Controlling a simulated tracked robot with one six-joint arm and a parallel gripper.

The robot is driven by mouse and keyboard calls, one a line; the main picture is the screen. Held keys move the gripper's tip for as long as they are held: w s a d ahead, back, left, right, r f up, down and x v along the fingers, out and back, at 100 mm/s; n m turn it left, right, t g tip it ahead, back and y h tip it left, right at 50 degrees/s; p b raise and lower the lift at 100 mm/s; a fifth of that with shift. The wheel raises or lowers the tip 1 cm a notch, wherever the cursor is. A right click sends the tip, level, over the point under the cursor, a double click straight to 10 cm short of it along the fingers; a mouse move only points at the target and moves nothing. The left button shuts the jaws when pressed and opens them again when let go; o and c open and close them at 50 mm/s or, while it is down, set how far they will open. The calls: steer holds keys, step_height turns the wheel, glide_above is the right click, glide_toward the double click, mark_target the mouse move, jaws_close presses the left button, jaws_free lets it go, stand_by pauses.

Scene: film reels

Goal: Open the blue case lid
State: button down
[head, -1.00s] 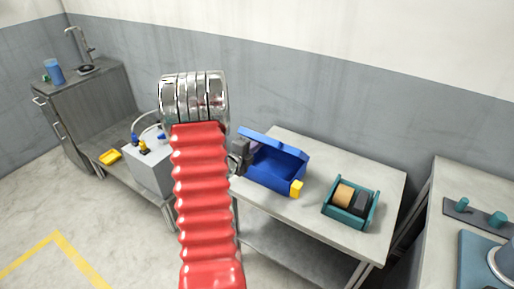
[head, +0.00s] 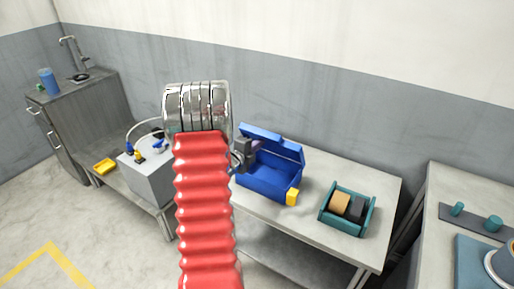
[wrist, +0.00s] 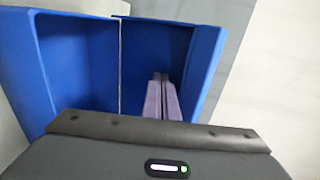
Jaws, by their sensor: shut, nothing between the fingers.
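The blue case (head: 268,181) sits on the middle table with its lid (head: 273,146) raised at the back, standing steeply open. A yellow block (head: 292,197) is on the case's front right corner. My gripper (head: 257,144) is at the left end of the case, in front of the raised lid. In the wrist view the shut purple fingers (wrist: 161,98) overlap the right one of two blue hollow halves (wrist: 150,45), with nothing between them. Whether the fingers touch the lid cannot be told.
A teal tray (head: 328,214) with a tan and a dark block stands right of the case. A grey box (head: 150,180) with cables and a yellow tray (head: 105,165) are on the left bench. The table's front right is clear. Another bench (head: 440,185) is at far right.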

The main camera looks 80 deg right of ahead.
steer(key=shift+s+d, duration=0.1)
steer(key=shift+d, duration=0.1)
steer(key=shift+s+d+r, duration=0.1)
steer(key=shift+s+d, duration=0.15)
steer(key=shift+d, duration=0.35)
steer(key=shift+s+d+r, duration=0.1)
steer(key=shift+s+d, duration=0.15)
steer(key=shift+d, duration=0.35)
steer(key=shift+s+d+r, duration=0.1)
steer(key=shift+s+d, duration=0.15)
steer(key=shift+d, duration=0.35)
steer(key=shift+d+f, duration=0.1)
steer(key=shift+x, duration=1.8)
steer(key=f+v, duration=0.2)
steer(key=v, duration=1.1)
steer(key=shift+f, duration=0.15)
